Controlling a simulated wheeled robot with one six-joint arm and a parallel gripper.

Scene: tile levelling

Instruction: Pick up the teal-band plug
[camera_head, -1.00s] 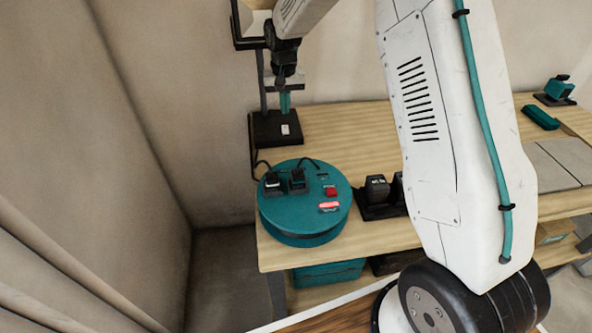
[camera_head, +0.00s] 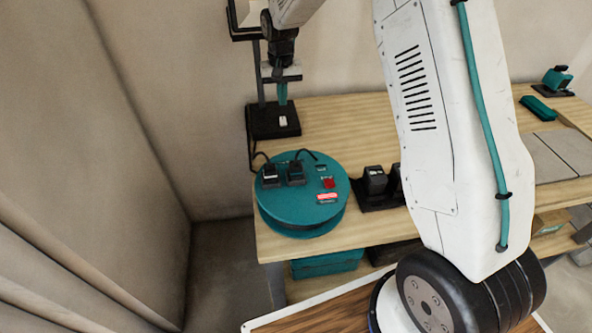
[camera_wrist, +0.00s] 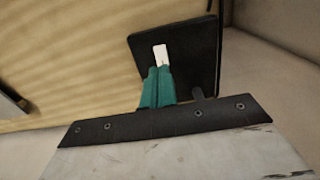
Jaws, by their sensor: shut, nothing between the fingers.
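Two dark plugs sit on top of the teal round cable reel (camera_head: 303,222), at the left end of the workbench. One is the left plug (camera_head: 270,176) and the other is the right plug (camera_head: 296,173). They are too small for me to tell which has a teal band. My gripper (camera_head: 283,103) points down behind the reel, above the black stand base, apart from both plugs. Its teal fingers are together and empty. In the wrist view the closed fingers (camera_wrist: 158,72) are over the black base, and no plug shows there.
The black stand (camera_head: 262,120) with a white label rises behind the reel. A black charger (camera_head: 378,190) with dark blocks stands right of the reel. My white arm link hides the bench middle. A teal case (camera_head: 538,108) lies at the far right. Walls close off the left.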

